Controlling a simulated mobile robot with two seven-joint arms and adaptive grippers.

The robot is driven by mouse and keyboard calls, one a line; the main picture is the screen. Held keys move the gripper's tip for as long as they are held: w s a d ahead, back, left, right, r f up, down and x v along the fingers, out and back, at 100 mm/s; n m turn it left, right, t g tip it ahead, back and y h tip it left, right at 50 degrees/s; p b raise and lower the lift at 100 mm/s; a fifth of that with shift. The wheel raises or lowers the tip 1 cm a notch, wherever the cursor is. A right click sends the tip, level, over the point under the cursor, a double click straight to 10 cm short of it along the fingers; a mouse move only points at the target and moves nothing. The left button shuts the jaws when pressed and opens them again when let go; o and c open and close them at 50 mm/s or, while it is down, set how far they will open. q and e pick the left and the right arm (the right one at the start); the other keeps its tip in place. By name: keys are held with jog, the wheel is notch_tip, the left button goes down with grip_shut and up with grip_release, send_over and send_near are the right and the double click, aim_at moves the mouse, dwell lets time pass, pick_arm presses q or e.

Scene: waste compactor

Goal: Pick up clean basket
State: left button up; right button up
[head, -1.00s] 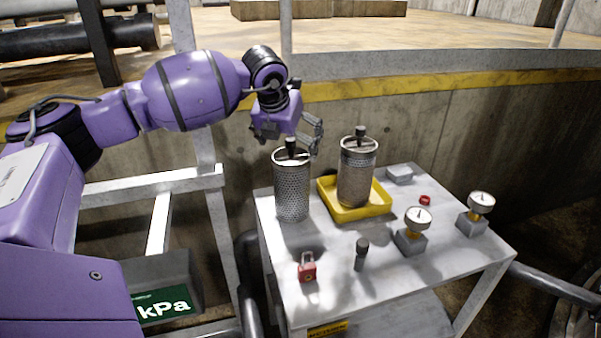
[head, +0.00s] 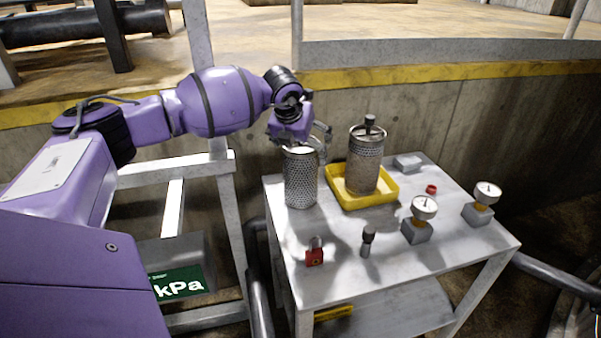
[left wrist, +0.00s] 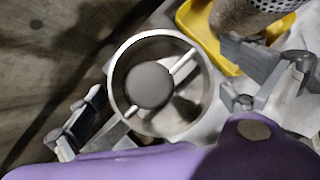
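The clean basket (head: 301,180) is a bright silver mesh cylinder standing upright at the left back of the metal table. The left wrist view looks down into its round rim (left wrist: 117,82), with a crossbar and a dark round knob (left wrist: 150,85) in the middle. My left gripper (head: 304,140) is right over the basket's top and hides its knob in the head view. Its fingers are spread wide on either side of the rim in the left wrist view (left wrist: 168,100); I see no grip on the basket. My right gripper is out of view.
A browner, dirty-looking basket (head: 365,165) stands in a yellow tray (head: 350,201) just right of the clean one. The grey table (head: 335,285) also holds a red padlock (head: 315,256), a dark-knobbed post (head: 367,241) and two gauges (head: 424,208) (head: 486,193). A concrete wall rises behind.

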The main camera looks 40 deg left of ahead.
pick_arm(q)
jog(key=c, duration=1.9)
jog(key=shift+r, duration=0.15)
jog(key=shift+c, duration=0.8)
